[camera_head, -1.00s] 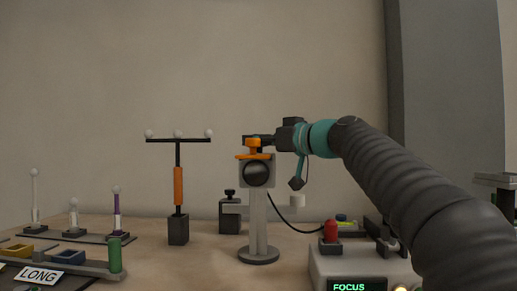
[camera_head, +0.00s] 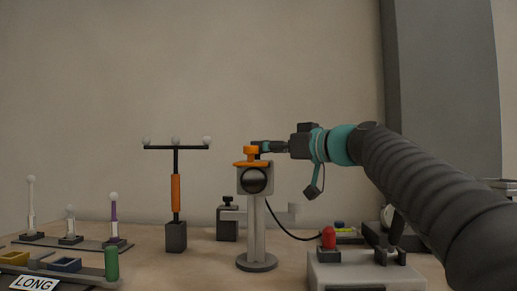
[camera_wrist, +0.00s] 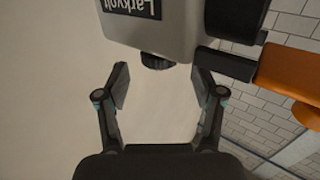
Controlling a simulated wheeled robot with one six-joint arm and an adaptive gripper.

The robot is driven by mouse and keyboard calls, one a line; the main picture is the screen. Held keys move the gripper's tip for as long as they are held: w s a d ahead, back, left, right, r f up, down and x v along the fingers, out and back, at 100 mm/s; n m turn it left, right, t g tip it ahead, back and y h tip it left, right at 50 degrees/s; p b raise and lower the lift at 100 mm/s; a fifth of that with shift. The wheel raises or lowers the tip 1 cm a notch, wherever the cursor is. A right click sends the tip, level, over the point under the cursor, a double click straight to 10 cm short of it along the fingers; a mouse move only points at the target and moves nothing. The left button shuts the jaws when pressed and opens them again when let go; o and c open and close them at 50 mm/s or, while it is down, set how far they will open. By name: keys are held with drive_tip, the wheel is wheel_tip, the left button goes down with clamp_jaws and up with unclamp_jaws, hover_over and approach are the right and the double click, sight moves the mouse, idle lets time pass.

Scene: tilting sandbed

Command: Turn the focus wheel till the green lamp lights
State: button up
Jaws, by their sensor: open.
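No lit green lamp shows.
A control box (camera_head: 365,274) with a red button (camera_head: 328,238) stands at lower right, its front cut off by the frame. A post with a crossbar (camera_head: 176,190) stands left. A low rack and a "LONG" label (camera_head: 33,283) are at far left.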

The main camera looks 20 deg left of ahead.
drive_tip(key=v, duration=0.8)
